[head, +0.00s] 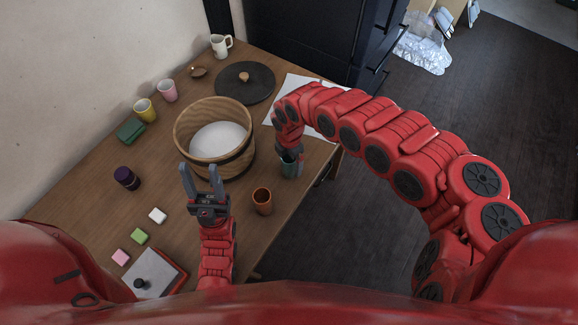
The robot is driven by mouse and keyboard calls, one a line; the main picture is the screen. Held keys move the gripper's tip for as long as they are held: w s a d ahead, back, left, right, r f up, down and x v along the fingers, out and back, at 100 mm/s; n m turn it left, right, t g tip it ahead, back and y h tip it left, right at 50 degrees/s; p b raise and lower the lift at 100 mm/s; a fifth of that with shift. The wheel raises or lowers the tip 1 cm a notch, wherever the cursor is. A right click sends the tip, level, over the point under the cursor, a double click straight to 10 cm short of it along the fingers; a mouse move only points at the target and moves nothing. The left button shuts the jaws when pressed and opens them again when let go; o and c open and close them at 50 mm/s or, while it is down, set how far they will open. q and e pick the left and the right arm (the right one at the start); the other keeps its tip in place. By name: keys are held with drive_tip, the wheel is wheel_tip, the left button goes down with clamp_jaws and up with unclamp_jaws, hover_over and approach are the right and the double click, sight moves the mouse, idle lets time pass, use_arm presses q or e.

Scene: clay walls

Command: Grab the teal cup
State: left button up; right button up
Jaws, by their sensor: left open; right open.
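The teal cup (289,170) stands on the wooden table near its right edge, in the head view. My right gripper (290,158) points down at the teal cup, right at its rim. The gripper's fingers partly hide the cup's top, and I cannot tell whether they touch it. My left gripper (202,180) is open and empty, with its two grey fingers pointing away from me in front of the wooden tub.
A wooden tub (240,160) with white contents stands mid-table. An orange cup (262,201) stands near the teal cup. Pink (168,91) and yellow (145,111) cups, a white pitcher (221,46) and a dark lid (258,90) are farther back. Small blocks lie front left.

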drive_tip(key=f, duration=0.3)
drive_tip(key=shift+a+f, duration=0.15)
drive_tip(key=shift+a, duration=0.05)
drive_tip(key=shift+w+d+f, duration=0.1)
drive_tip(key=shift+d+f, duration=0.05)
drive_tip(key=shift+f, duration=0.1)
drive_tip(key=shift+c, duration=0.2)
clamp_jaws()
drive_tip(key=shift+r, duration=0.1)
